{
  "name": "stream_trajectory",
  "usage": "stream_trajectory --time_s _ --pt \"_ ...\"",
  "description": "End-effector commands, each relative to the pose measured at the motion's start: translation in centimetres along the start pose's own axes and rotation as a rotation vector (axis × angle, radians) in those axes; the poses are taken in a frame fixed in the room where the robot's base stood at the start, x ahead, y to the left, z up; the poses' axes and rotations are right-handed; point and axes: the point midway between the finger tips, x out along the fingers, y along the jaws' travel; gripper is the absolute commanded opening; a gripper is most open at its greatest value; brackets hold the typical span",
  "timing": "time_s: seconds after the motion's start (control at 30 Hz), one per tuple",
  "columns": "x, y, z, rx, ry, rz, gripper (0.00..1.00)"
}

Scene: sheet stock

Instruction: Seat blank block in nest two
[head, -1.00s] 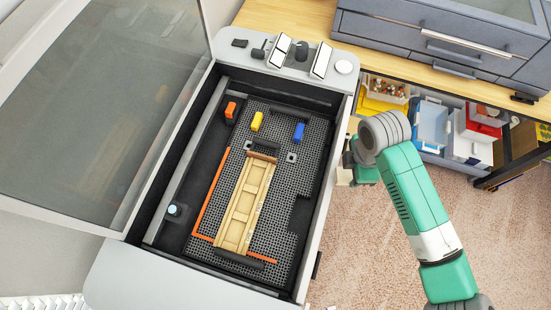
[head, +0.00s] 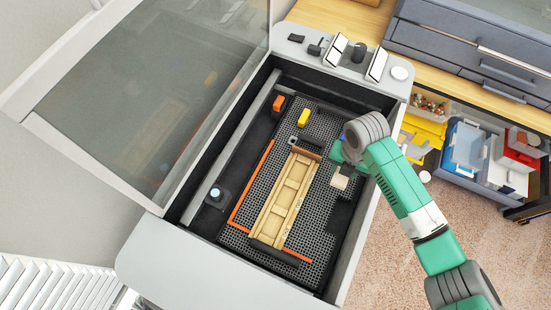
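A pale square block (head: 339,181), which looks like the blank block, is at the tips of my gripper (head: 344,171). My gripper appears shut on it, though its fingers are small and partly hidden by my wrist. It holds the block over the right side of the honeycomb bed, to the right of the wooden nest strip and apart from it. The long wooden nest strip (head: 270,231) has several shallow sections divided by crossbars and lies tilted on the bed. Small marks along its right edge are too small to read. No block shows in its sections.
The strip lies between dark end bars, with an orange L-shaped fence (head: 251,182) on its left and front. Orange (head: 278,103) and yellow (head: 303,118) pieces stand at the back. The machine's raised walls (head: 361,235) surround the bed; its glass lid (head: 165,85) stands open left.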

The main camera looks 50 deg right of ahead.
Motion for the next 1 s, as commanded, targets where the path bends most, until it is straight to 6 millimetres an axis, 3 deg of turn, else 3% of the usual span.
stream_trajectory --time_s 0.13,0.5,0.83,1.0 --pt "-0.1 2.1 -1.7 -0.005 0.002 0.002 0.13" --pt "1.0 10.4 -8.4 -0.003 0.001 0.000 0.13" --pt "1.3 12.6 -10.2 -0.004 0.000 0.001 0.13" --pt "4.4 12.5 -10.2 0.001 0.001 -0.003 0.13"
